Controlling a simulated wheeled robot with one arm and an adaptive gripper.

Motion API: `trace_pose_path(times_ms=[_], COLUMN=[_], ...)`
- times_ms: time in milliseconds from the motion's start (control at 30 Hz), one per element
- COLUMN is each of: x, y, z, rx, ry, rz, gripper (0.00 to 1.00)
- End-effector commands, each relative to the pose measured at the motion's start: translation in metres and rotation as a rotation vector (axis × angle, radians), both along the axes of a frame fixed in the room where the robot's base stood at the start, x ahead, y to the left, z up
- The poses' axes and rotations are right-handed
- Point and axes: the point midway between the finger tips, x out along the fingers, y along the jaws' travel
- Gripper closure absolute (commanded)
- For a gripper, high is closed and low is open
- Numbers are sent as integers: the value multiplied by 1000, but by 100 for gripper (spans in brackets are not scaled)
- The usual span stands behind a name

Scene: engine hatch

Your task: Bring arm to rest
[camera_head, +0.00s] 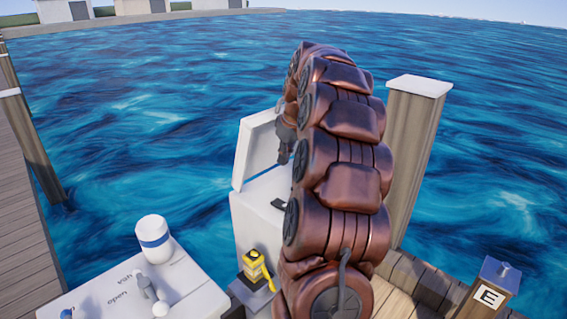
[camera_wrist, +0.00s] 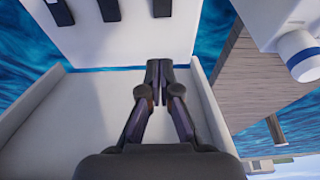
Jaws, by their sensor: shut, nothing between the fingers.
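My arm stands up in the middle of the head view, its copper-coloured links curving over the dock. My gripper (camera_wrist: 159,72) is shut and empty in the wrist view, with its two fingertips together. In the head view only a dark part of it (camera_head: 286,138) shows beside the arm, in front of the raised hatch lid. The white engine hatch box (camera_head: 262,208) stands at the dock, and its lid (camera_head: 258,148) is tilted up. In the wrist view white panels (camera_wrist: 80,120) lie around the gripper. I cannot tell whether the fingers touch any of them.
A white panel (camera_head: 85,295) with printed words, a valve handle and a white, blue-banded cylinder (camera_head: 153,238) is at lower left. A yellow device (camera_head: 255,266) stands by the box. A wooden post (camera_head: 412,140) and a post marked E (camera_head: 490,293) stand at right. Open water lies behind.

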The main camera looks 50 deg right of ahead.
Motion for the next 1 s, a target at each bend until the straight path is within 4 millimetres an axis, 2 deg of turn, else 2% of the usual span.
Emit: trace_pose_path(times_ms=[533,633,767,1000], x=[0,1,3,-4], y=[0,6,36,129], z=[0,1,6,16], rx=[1,3,17,57], ry=[0,2,16,71], rz=[0,5,24,68], gripper=[100,100,100,100])
